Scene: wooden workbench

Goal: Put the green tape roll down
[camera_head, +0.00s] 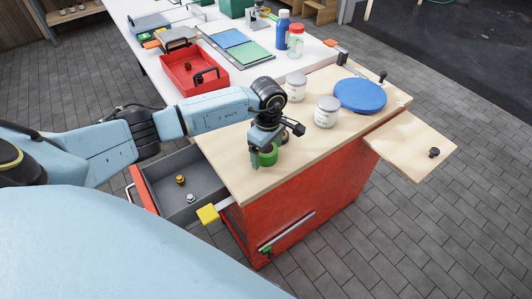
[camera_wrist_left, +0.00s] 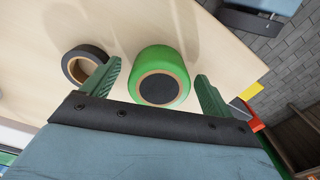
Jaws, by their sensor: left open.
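The green tape roll (camera_head: 268,157) sits on the wooden workbench top (camera_head: 330,138), near its front left corner. In the left wrist view the green tape roll (camera_wrist_left: 178,62) shows a tan core with a dark centre. My left gripper (camera_head: 266,160) is open above the bench, its green fingers on either side of the roll. In the left wrist view a gap shows between the roll and each fingertip of the gripper (camera_wrist_left: 158,76). My right gripper is not in view.
A black tape roll (camera_wrist_left: 72,67) lies close beside one finger. Two lidded jars (camera_head: 326,113) and a blue disc (camera_head: 360,95) stand farther back. An open grey drawer (camera_head: 198,205) is at the left. A red bin (camera_head: 176,82) stands on the white table.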

